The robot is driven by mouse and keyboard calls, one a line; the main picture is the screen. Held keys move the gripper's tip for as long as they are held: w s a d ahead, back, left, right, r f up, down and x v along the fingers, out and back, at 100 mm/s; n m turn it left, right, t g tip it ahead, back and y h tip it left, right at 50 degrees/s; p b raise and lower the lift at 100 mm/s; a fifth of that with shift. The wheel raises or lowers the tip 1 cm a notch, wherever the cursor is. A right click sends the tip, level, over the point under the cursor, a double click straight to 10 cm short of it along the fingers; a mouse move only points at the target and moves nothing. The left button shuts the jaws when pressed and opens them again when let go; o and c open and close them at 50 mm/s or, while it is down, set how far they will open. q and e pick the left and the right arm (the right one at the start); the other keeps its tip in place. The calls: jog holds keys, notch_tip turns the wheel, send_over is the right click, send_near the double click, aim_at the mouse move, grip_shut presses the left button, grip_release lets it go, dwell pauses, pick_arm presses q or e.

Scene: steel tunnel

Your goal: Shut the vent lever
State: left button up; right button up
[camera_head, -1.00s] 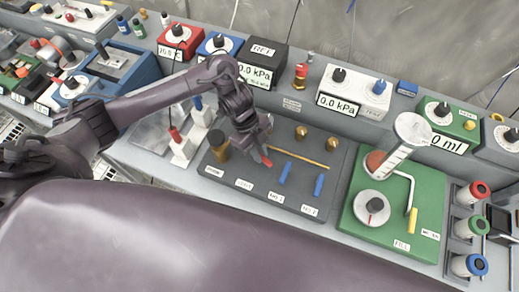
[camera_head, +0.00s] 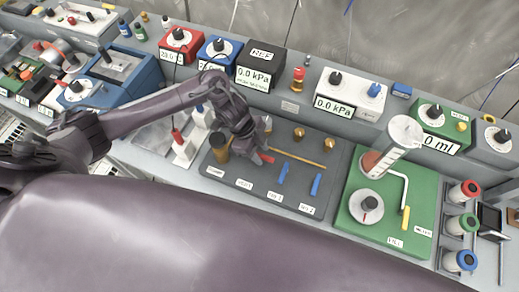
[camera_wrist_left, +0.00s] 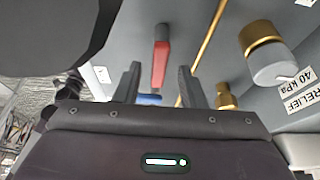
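A grey panel (camera_head: 230,178) carries a short red lever (camera_head: 265,158), probably the vent lever; its label is too small to read surely. Two blue levers (camera_head: 283,172) (camera_head: 316,186) lie to its right. My left gripper (camera_head: 257,150) is low over the panel, close beside the red lever, and partly hides its far end. In the left wrist view the fingers (camera_wrist_left: 160,85) are apart, with the red lever (camera_wrist_left: 160,62) seen in the gap between and beyond them. I cannot tell whether a finger touches it. My right gripper is not in view.
A brown cylinder (camera_head: 218,145) stands on the panel just left of the gripper. A brass rod (camera_head: 298,158) and brass knobs (camera_head: 299,133) are to the right. A green board (camera_head: 400,235) with a tilted glass cylinder lies further right. Instrument boxes (camera_head: 262,65) line the back.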

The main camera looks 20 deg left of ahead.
pick_arm(q)
jog(key=b+v, duration=0.1)
jog(key=v, duration=0.6)
jog(key=shift+r+b, duration=0.3)
jog(key=shift+r, duration=0.1)
jog(key=shift+a, duration=0.15)
